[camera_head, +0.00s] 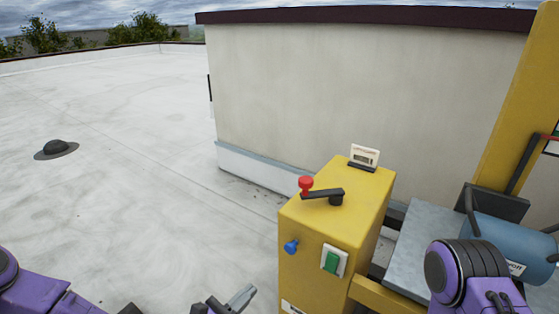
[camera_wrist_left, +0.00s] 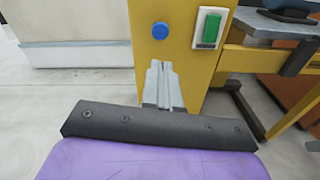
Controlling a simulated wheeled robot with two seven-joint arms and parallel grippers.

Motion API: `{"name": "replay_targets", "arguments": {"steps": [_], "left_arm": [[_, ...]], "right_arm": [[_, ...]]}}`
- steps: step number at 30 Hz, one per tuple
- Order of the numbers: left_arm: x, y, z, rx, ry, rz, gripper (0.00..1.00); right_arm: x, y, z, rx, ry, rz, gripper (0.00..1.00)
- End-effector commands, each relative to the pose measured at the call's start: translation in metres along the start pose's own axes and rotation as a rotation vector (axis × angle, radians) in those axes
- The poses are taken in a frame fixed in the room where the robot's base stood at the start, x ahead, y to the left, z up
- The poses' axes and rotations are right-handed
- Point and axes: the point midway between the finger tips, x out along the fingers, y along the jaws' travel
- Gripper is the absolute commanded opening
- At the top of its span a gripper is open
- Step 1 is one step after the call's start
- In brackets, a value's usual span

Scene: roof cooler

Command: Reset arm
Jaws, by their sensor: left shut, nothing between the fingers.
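My left gripper (camera_head: 243,296) shows at the bottom edge of the head view, its grey fingers closed together and empty. In the left wrist view the closed fingers (camera_wrist_left: 163,86) point at the front face of a yellow control box. I cannot tell the gap between fingertips and box. The yellow box (camera_head: 335,215) carries a red knob (camera_head: 305,184), a black lever, a blue button (camera_head: 291,247) and a green switch (camera_head: 331,262). The blue button (camera_wrist_left: 160,31) and green switch (camera_wrist_left: 211,29) show above the fingers in the wrist view. My right gripper is out of view.
A yellow post (camera_head: 518,95) and a blue cylinder (camera_head: 505,243) on a grey plate (camera_head: 425,238) stand right of the box. A beige wall block (camera_head: 360,95) rises behind. The pale roof floor (camera_head: 120,150) is open at left, with a dark round vent (camera_head: 56,149).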

Motion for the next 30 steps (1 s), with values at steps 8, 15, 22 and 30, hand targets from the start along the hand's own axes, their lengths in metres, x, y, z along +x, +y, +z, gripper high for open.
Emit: {"name": "replay_targets", "arguments": {"steps": [8,15,22,30], "left_arm": [[-0.067,-0.012,-0.102,0.915,0.548,-0.222,0.00],[-0.254,-0.004,-0.148,1.582,1.046,-1.069,0.00],[-0.314,0.020,-0.125,1.702,1.163,-1.301,0.00],[-0.314,0.018,-0.130,1.696,1.161,-1.297,0.00]], "right_arm": [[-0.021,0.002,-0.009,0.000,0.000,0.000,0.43],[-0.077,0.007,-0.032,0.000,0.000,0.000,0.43],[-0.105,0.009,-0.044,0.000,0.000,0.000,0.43],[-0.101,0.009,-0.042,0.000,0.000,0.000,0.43]]}}
